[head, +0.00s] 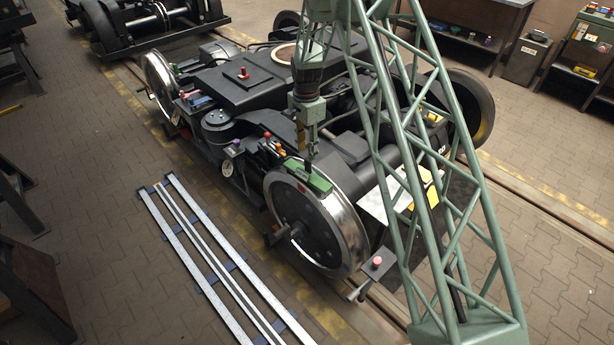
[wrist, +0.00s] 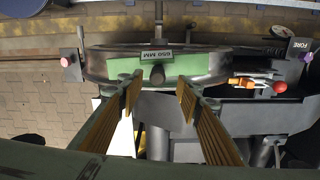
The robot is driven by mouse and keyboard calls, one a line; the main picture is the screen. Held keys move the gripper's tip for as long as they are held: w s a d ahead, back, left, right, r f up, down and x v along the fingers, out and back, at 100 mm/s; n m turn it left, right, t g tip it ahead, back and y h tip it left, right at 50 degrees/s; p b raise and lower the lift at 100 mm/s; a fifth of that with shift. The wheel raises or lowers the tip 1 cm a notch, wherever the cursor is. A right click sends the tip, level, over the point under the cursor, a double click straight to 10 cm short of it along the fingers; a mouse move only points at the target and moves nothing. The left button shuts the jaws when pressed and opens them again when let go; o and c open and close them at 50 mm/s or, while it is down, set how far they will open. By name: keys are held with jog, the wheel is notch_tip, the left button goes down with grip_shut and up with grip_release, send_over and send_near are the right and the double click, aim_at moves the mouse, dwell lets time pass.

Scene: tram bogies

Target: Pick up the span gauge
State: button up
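The span gauge appears to be the green curved piece marked 650 MM (wrist: 195,64), lying along the top of the near wheel's rim. It has a dark knob (wrist: 157,74) at its middle. In the head view the green piece (head: 319,184) sits on top of the near shiny wheel, partly hidden by my gripper (head: 309,164). In the wrist view my gripper (wrist: 159,84) is open, its ribbed fingers on either side of the knob, with gaps to both. Nothing is held. I cannot tell whether the fingertips touch the green piece.
The near wheel (head: 305,230) belongs to a black bogie frame (head: 235,85). Red- and orange-handled tools (wrist: 262,82) lie right of the gauge. A pink-knobbed post (wrist: 68,62) stands at left. Long silver rails (head: 205,250) lie on the paved floor.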

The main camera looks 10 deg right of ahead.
aim_at(306, 172)
jog(key=shift+f, duration=0.25)
jog(key=shift+s+d+f+b, duration=0.1)
jog(key=shift+f+b, duration=0.05)
jog(key=shift+f, duration=1.15)
jog(key=shift+s+f+b, duration=0.1)
jog(key=shift+f+b, duration=0.05)
jog(key=shift+f, duration=1.15)
jog(key=shift+c, duration=0.3)
grip_shut()
